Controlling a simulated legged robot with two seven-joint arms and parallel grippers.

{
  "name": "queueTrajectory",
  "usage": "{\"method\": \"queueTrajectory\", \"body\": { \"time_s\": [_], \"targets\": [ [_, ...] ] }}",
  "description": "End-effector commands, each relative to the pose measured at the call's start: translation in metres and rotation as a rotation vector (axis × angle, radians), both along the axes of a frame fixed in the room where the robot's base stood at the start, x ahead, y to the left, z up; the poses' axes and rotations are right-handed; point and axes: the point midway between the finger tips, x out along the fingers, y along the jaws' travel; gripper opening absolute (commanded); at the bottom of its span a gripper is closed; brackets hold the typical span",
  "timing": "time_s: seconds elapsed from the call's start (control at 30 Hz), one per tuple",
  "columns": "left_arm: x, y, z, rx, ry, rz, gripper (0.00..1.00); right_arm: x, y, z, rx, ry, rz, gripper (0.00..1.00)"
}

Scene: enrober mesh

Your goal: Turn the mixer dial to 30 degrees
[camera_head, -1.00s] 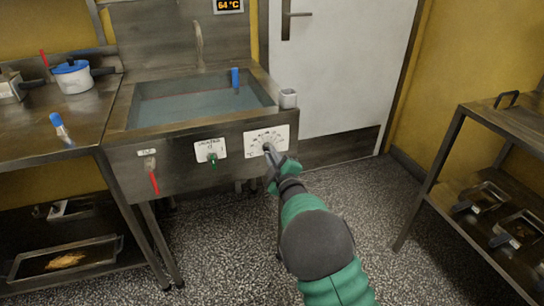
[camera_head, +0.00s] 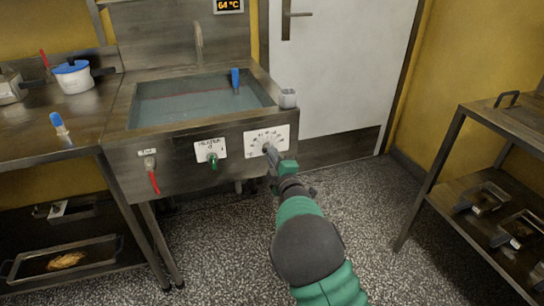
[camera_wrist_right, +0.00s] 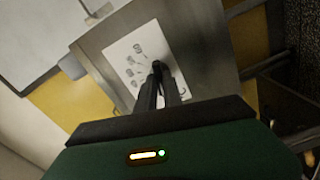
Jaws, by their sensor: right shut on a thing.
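The dial plate (camera_head: 257,139) is a white panel with printed numbers on the front of the steel sink unit. It also shows in the right wrist view (camera_wrist_right: 122,62). My right gripper (camera_head: 268,152) reaches up to the plate from below right. In the right wrist view its fingers (camera_wrist_right: 158,78) are shut on the small dark dial knob (camera_wrist_right: 156,65). The fingers hide most of the knob and the pointer angle cannot be read. My left gripper is not in view.
A second plate with a green heater knob (camera_head: 213,159) is left of the dial. A red lever (camera_head: 154,181) hangs further left. The water-filled basin (camera_head: 200,104) is above, with a grey cup (camera_head: 288,98) at its right corner. A steel rack (camera_head: 470,150) stands at right; the floor between is clear.

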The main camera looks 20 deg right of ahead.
Motion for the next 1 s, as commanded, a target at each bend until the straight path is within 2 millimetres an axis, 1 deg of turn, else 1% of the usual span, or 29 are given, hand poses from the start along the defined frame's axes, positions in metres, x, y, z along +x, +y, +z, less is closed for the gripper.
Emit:
{"method": "queueTrajectory", "body": {
  "time_s": [0.03,0.07,0.1,0.27,0.53,0.63,0.67,0.77,1.0],
  "targets": [
    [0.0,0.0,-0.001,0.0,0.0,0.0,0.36,-0.001,0.002,-0.008,-0.004,0.016,0.004,0.0],
    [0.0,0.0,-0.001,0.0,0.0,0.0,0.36,-0.001,0.003,-0.008,-0.004,0.016,0.004,0.0],
    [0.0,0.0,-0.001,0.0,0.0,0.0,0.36,-0.001,0.003,-0.009,-0.004,0.017,0.004,0.12],
    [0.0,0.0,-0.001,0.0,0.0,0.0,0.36,-0.001,0.002,-0.007,-0.001,0.014,0.003,0.33],
    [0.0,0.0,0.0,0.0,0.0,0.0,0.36,-0.001,0.001,-0.003,0.0,0.006,0.001,0.33],
    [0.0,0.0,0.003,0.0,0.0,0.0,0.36,-0.006,0.001,-0.001,0.001,0.005,0.002,0.33],
    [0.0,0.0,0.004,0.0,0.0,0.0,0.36,-0.01,0.0,0.0,0.001,0.006,0.001,0.33],
    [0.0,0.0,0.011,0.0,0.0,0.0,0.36,-0.03,0.0,0.001,0.002,0.007,0.001,0.33],
    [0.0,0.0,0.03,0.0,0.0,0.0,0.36,-0.101,-0.003,0.0,0.002,0.01,0.001,0.33]
  ]
}}
